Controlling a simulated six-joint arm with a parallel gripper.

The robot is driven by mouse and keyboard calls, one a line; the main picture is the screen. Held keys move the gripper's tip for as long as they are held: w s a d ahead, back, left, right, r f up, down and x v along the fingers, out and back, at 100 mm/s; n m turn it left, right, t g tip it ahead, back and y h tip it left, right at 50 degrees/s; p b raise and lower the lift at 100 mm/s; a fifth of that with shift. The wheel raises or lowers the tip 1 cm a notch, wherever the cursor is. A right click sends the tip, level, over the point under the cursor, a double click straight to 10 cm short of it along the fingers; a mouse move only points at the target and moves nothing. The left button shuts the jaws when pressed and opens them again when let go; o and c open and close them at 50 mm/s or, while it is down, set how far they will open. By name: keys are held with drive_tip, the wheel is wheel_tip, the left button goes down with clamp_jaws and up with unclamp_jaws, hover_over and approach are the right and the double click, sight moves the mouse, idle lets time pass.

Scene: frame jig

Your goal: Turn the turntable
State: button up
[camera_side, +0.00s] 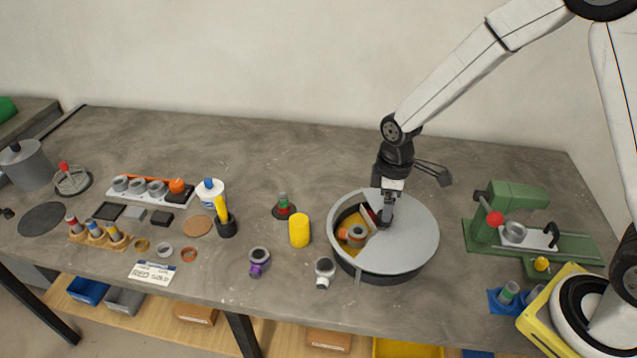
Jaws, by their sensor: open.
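The turntable (408,240) is a round drum with a grey lid and a dark base, standing on the bench right of centre. An opening at the left of its lid shows a yellow floor with an orange and grey part (354,235) in it. A small tab hangs at its front rim. My gripper (383,222) points down at the turntable, at the right edge of the opening. A red and white piece shows beside the fingers. The fingertips are partly hidden, and I cannot tell whether they touch the lid. I see nothing clearly held.
A yellow cylinder (299,231) and a grey fitting (324,271) stand close left of the turntable. A purple-based fitting (259,261) is farther left. A green machine (512,212) with a red knob stands at the right. The bench behind the turntable is mostly clear.

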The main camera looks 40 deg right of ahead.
drive_tip(key=shift+r, duration=1.7)
drive_tip(key=shift+s, duration=0.1)
drive_tip(key=shift+s+d+r, duration=0.15)
drive_tip(key=s+d+r+m+t, duration=0.2)
drive_tip(key=s+d+m, duration=0.1)
drive_tip(key=s+m, duration=0.6)
drive_tip(key=shift+s+d+r+t, duration=0.2)
drive_tip(key=shift+s+r+t, duration=0.15)
drive_tip(key=shift+s, duration=0.4)
